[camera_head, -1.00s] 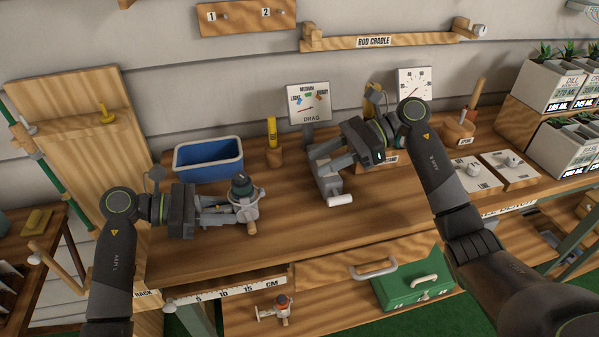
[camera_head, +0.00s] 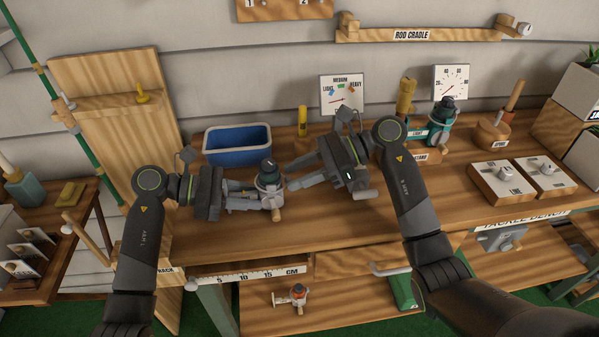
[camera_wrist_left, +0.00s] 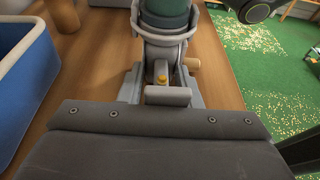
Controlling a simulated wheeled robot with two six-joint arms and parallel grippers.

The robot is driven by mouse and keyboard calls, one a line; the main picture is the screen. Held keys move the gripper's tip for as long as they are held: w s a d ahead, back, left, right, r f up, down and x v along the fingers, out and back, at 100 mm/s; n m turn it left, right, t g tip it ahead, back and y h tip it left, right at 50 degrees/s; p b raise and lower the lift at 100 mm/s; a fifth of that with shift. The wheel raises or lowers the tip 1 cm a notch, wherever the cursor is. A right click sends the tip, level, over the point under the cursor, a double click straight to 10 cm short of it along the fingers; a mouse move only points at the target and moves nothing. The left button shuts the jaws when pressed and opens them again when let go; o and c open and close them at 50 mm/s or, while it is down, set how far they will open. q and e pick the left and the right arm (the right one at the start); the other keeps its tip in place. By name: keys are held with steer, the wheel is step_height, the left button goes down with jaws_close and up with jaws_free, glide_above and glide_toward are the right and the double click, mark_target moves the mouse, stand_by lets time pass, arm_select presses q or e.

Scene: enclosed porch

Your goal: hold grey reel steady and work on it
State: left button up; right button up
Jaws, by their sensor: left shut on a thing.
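The grey reel (camera_head: 269,181) is at the front middle of the bench, with a dark green-black knob on top and a tan handle end below. My left gripper (camera_head: 256,198) is shut on it from the left. In the left wrist view the reel (camera_wrist_left: 165,50) stands between the fingers, with a small yellow button showing. My right gripper (camera_head: 289,176) points left at the reel's right side. Its fingers are apart and nothing shows between them; I cannot tell whether they touch the reel. A white cylinder (camera_head: 366,194) shows below its palm, its other end hidden.
A blue bin (camera_head: 237,158) stands behind the reel. The drag gauge (camera_head: 342,95), a yellow tool (camera_head: 302,120) in a wooden holder and a teal reel (camera_head: 440,122) stand along the back. Knob boards (camera_head: 497,182) are at right. The bench front (camera_head: 290,245) is bare.

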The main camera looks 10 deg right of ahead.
steer(key=shift+c, duration=0.5)
jaws_close()
steer(key=shift+f+y, duration=0.5)
steer(key=shift+y, duration=0.2)
steer(key=shift+o, duration=0.5)
jaws_free()
steer(key=shift+d, duration=0.1)
steer(key=v, duration=1.2)
